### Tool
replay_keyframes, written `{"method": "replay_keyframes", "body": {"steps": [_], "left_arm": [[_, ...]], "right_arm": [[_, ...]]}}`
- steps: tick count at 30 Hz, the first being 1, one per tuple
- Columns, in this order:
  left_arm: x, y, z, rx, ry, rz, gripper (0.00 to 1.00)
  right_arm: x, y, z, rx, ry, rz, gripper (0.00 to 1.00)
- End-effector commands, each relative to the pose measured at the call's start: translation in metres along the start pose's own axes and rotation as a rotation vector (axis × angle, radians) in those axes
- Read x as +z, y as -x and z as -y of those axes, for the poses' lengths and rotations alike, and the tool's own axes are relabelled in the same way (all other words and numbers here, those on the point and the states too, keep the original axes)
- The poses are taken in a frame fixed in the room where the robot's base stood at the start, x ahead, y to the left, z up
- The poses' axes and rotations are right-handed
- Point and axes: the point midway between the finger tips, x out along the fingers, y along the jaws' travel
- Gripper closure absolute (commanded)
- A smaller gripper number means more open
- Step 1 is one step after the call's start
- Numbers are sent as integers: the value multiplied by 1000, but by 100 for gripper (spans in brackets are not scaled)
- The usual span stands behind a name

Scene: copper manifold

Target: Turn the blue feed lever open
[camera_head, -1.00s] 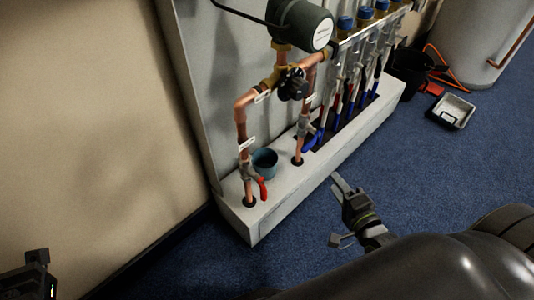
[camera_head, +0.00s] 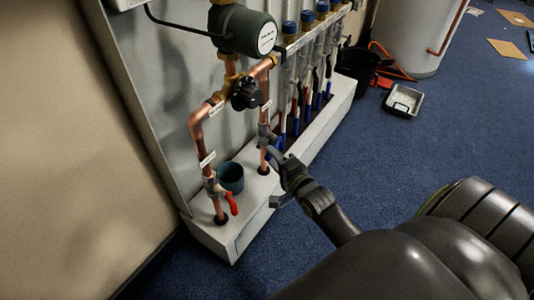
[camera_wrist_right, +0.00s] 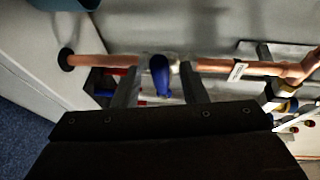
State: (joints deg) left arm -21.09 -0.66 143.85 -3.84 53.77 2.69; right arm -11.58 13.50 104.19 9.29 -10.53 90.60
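The blue feed lever (camera_wrist_right: 160,74) shows in the right wrist view on a valve in the copper feed pipe (camera_wrist_right: 210,66). It sticks out across the pipe, towards the gripper. My right gripper (camera_wrist_right: 160,88) is open, with one finger on each side of the lever and a gap visible on both sides. In the head view my right gripper (camera_head: 276,177) is at the lower part of the right copper pipe (camera_head: 264,158) and largely hides the lever there. My left gripper is not in view.
A pump (camera_head: 245,33) hangs above. Blue and red pipes stand behind to the right. Blue carpet (camera_head: 400,150) is clear in front.

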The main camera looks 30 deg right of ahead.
Motion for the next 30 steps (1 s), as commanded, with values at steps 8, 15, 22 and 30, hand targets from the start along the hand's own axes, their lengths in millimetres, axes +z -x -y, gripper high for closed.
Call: {"method": "replay_keyframes", "body": {"steps": [8, 15, 22, 30], "left_arm": [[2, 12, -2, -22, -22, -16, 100], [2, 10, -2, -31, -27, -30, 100], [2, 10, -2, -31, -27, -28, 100], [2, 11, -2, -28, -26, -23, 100]], "right_arm": [[0, -35, -2, 0, 3, 0, 61], [0, -40, 0, 1, 2, -1, 61], [0, -40, 0, 1, 1, 0, 72], [0, -40, 0, 1, 1, 0, 100]]}}
